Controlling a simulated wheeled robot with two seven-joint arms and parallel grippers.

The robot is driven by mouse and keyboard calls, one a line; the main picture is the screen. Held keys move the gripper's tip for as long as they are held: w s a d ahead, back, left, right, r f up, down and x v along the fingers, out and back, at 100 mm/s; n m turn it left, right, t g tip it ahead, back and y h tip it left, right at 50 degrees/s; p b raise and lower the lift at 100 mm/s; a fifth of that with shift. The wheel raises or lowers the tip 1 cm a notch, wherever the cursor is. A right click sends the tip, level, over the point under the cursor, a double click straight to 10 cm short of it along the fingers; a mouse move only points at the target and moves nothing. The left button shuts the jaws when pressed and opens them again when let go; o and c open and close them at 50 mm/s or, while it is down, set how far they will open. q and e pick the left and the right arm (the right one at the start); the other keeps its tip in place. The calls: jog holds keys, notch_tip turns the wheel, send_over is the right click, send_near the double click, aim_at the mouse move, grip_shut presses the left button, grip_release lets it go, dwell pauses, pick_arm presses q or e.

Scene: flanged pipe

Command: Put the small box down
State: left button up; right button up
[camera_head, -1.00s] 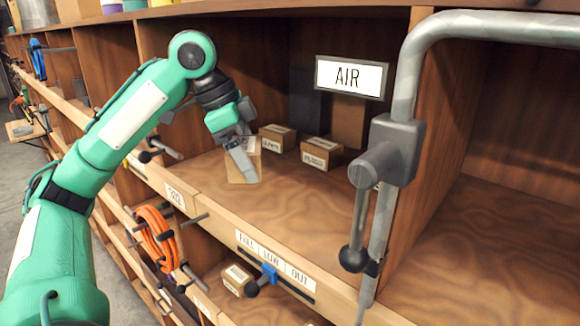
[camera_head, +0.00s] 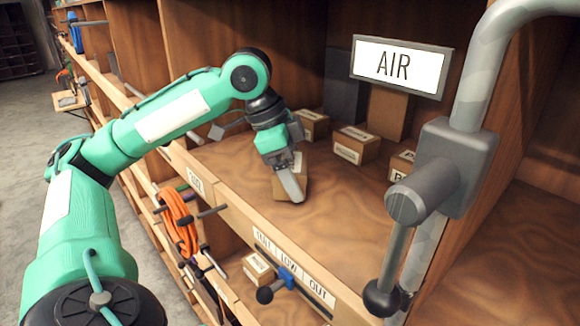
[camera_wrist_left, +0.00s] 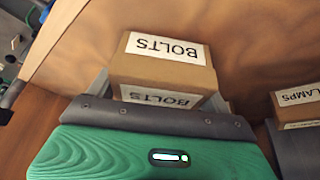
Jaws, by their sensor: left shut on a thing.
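The small box (camera_head: 301,180) is brown cardboard, and its white label reads BOLTS in the left wrist view (camera_wrist_left: 162,70). My left gripper (camera_head: 292,184) is shut on it, with a grey finger against its side. The box is low over or on the wooden shelf (camera_head: 345,225), near the shelf's front edge; I cannot tell whether its base touches. Part of the box is hidden behind the finger in the head view and by the gripper body in the wrist view. My right gripper is not in view.
Several labelled boxes, including one in the middle (camera_head: 356,145), stand farther back on the shelf. An AIR sign (camera_head: 401,67) hangs above. A grey pipe with a lever (camera_head: 440,175) stands at the right. Shelf surface right of the held box is clear.

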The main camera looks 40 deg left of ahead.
aim_at(291, 160)
pick_arm(q)
jog(key=shift+w+a+f, duration=0.25)
jog(key=shift+w+a, duration=0.05)
jog(key=shift+w, duration=0.25)
jog(key=o, duration=1)
jog(key=shift+s+d, duration=0.15)
jog(key=shift+d, duration=0.05)
jog(key=shift+o, duration=0.5)
jog(key=shift+s+d+r, duration=0.1)
jog(key=shift+s+r, duration=0.05)
jog(key=shift+s, duration=0.2)
jog(key=shift+r, duration=0.2)
jog(key=v, duration=0.6)
jog(key=shift+r, duration=0.1)
jog(key=shift+a+r, duration=0.35)
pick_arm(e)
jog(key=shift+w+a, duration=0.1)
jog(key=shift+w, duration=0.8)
